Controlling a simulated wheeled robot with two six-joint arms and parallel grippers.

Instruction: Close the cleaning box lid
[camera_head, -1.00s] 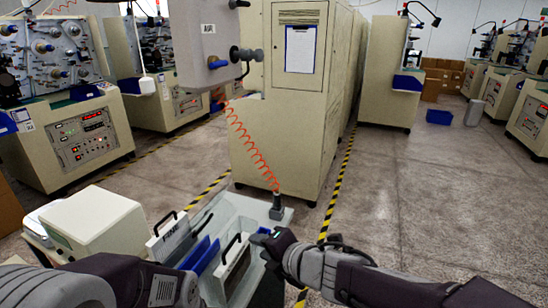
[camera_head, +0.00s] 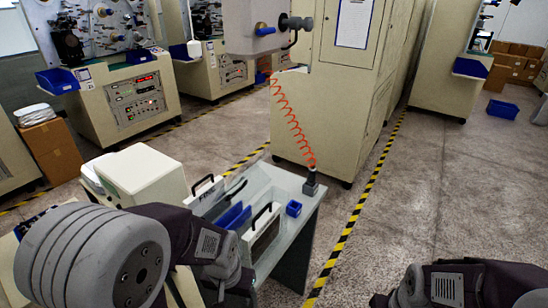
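A cream-white box (camera_head: 145,178) stands at the left end of the work table; its top looks flat and shut. No label names it the cleaning box, and I cannot make out a separate lid. My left arm crosses the lower left, in front of the table. My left gripper (camera_head: 232,291) is low beside the table's near side; its fingers are not clear, so I cannot tell its opening. My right arm shows at the bottom right, well away from the table, and its fingers are out of view.
The table (camera_head: 300,232) holds white handled holders (camera_head: 262,226), blue plates (camera_head: 233,216), a small blue bin (camera_head: 293,208) and a dark-grey nozzle (camera_head: 311,184) on an orange coiled hose. A cream cabinet (camera_head: 335,110) stands behind.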

